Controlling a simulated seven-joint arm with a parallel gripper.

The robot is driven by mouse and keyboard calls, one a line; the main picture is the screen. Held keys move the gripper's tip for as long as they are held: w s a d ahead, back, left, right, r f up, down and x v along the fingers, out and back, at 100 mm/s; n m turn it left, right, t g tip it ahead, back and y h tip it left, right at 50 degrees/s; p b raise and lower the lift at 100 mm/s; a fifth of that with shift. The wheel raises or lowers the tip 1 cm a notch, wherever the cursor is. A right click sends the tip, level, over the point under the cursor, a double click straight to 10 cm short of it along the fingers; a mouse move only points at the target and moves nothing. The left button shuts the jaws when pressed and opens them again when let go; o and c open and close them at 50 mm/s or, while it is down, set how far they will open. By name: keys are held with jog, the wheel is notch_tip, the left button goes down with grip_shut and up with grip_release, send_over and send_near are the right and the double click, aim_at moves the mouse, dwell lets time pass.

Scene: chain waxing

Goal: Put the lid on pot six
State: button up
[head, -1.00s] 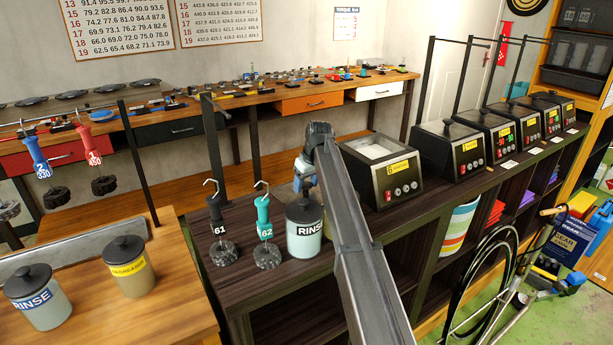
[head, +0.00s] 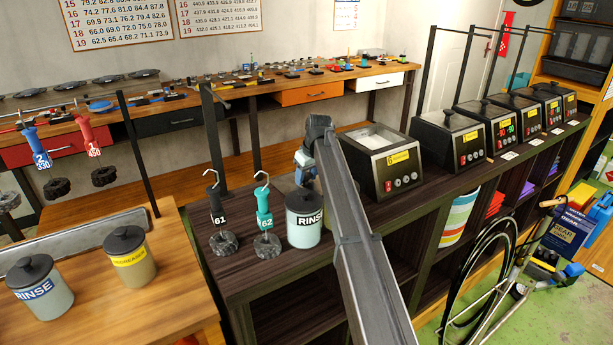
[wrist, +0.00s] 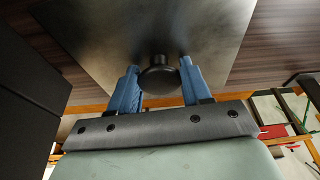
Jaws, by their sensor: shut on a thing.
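The lid (wrist: 215,30) is a dark square metal plate with a round black knob (wrist: 160,78). My gripper (wrist: 160,80) has its two blue fingers on either side of the knob, shut on it. In the head view, only a blue part of my gripper (head: 304,170) shows beside my arm, behind the rinse jar. The lid is hidden there. An open pot (head: 376,160) stands right of my arm, a dark box with white wax inside and no lid on it. Its yellow label is too small to read. I cannot tell whether the lid touches the bench.
Several lidded pots (head: 455,140) stand in a row to the right. On the dark bench (head: 245,285) are the rinse jar (head: 303,228) and two hanging-hook chains, 61 (head: 222,243) and 62 (head: 266,244). A bicycle wheel (head: 490,270) stands in front at the right.

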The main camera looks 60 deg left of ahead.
aim_at(306, 175)
jog(key=shift+r, duration=0.2)
jog(key=shift+r, duration=1.85)
jog(key=shift+a+r, duration=0.1)
jog(key=shift+r, duration=0.1)
notch_tip(306, 175, up, 13)
jog(key=a, duration=0.2)
jog(key=w+d+r, duration=0.1)
jog(key=w+d, duration=0.2)
jog(key=w, duration=0.5)
jog(key=w+d+r+m, duration=0.1)
jog(key=w+d+r, duration=0.15)
jog(key=w, duration=0.45)
jog(key=w+d, duration=0.3)
jog(key=w, duration=0.5)
jog(key=shift+s+d+f, duration=0.1)
jog(key=shift+f, duration=1.45)
jog(key=shift+s+f, duration=0.1)
jog(key=shift+f, duration=1.45)
